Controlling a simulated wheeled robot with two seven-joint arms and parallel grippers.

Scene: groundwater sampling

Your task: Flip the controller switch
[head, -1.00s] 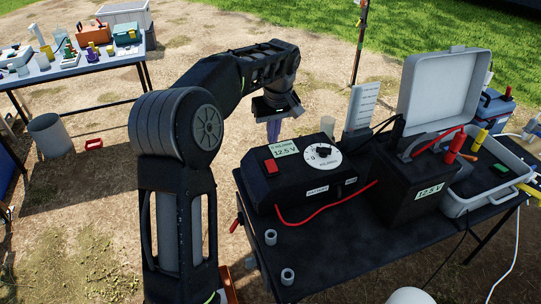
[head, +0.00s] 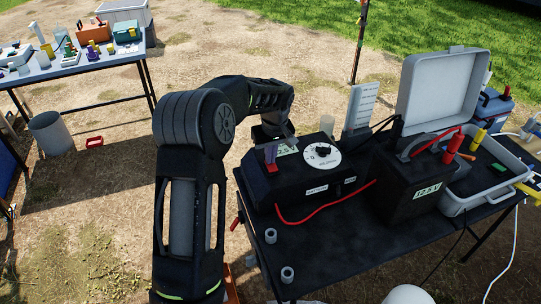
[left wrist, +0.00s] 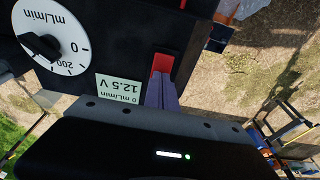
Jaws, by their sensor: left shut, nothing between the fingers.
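The controller (head: 318,183) is a black box on the dark table, with a white dial (head: 323,156) and a pale 12.5 V display (head: 287,149). Its red switch (head: 272,168) is at the left end of the top face. It also shows in the left wrist view (left wrist: 163,62), beside the display. My left gripper (head: 270,154) is shut and empty, its purple fingertips at the switch. In the left wrist view the fingers (left wrist: 161,84) overlap one end of the switch. I cannot tell whether they touch it or which way it is tilted. My right gripper is not in view.
A black battery box (head: 412,187) and an open grey case (head: 483,204) stand to the right of the controller. A red cable (head: 325,217) runs along the controller's front. Two small grey rings (head: 270,236) lie at the table's front left. A second table (head: 85,66) stands far left.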

